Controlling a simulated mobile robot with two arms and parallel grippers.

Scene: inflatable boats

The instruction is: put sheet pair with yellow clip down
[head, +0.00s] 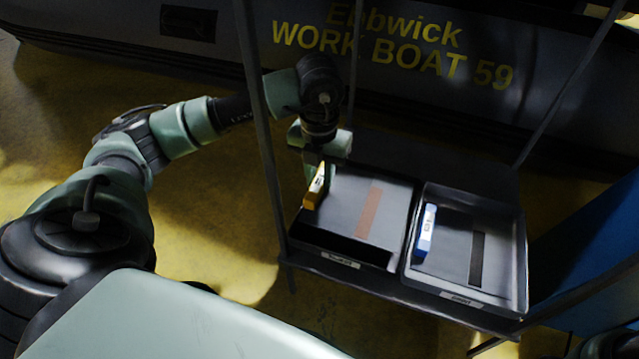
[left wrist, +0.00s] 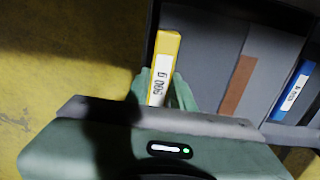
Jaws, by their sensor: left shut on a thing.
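The sheet pair (head: 345,200) is grey with a brown stripe and carries a yellow clip (head: 315,187) at its left edge. It lies in or just above the left tray (head: 318,250); I cannot tell whether it touches the bottom. My left gripper (head: 317,176) is shut on the sheet pair at the yellow clip, reaching in from behind. In the left wrist view the yellow clip (left wrist: 163,66) stands between the green fingers (left wrist: 160,94), with a printed label on it. My right gripper is not in view.
The right tray (head: 521,262) holds a grey sheet with a dark stripe and a blue clip (head: 426,232). Both trays stand on a dark shelf with thin upright posts (head: 262,130). A grey inflatable boat (head: 420,95) lies behind. A blue panel (head: 590,240) stands at the right.

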